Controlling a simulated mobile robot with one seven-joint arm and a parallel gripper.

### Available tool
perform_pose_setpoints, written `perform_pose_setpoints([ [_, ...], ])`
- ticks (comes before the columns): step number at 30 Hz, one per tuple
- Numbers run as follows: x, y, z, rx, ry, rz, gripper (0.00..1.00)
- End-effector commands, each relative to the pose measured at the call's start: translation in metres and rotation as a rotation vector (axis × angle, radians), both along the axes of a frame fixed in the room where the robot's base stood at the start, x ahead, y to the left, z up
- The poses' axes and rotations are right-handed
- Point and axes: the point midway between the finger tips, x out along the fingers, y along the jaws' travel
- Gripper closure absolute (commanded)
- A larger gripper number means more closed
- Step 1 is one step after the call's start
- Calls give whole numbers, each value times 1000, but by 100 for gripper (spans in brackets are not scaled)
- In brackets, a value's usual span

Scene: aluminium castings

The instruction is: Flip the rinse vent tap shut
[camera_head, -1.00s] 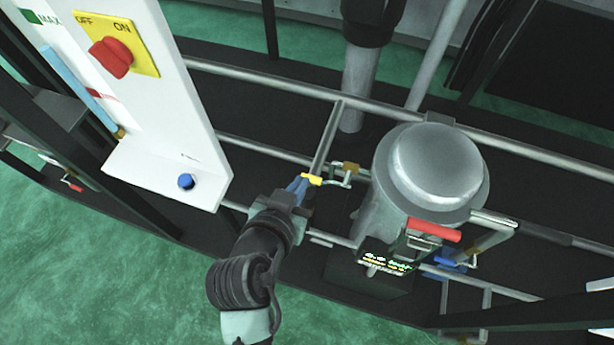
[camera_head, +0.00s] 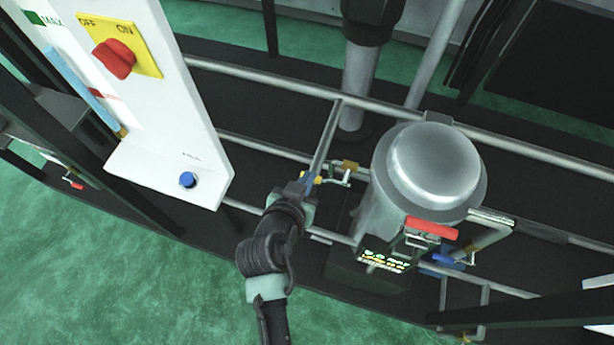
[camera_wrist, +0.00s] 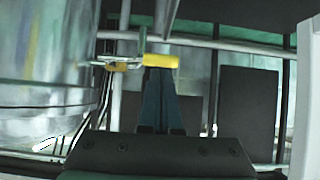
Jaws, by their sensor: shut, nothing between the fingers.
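A small tap with a yellow handle (camera_head: 318,181) sits on the thin pipework left of the steel vessel; no label on it can be read. In the wrist view the yellow handle (camera_wrist: 160,60) lies crosswise just beyond my fingertips. A brass-coloured fitting (camera_wrist: 118,66) is to its left. My gripper (camera_head: 308,179) is shut and empty, with its blue fingers (camera_wrist: 159,82) together at the handle. They partly hide the handle in the head view. I cannot tell whether they touch it.
The domed steel vessel (camera_head: 433,165) stands close on the right, with a red handle (camera_head: 431,228) and a blue tap (camera_head: 449,258). A white panel (camera_head: 165,130) with a red switch (camera_head: 114,59) and blue button (camera_head: 188,180) stands left. Horizontal rails (camera_head: 270,83) run behind.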

Motion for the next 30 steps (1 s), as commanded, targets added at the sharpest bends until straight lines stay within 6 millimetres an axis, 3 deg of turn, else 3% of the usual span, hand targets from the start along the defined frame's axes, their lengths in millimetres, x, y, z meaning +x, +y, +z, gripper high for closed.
perform_pose_setpoints([
  [20, 1, 4, -10, -108, 36, 1, 100],
  [30, 3, 8, -30, -301, 97, 2, 100],
])
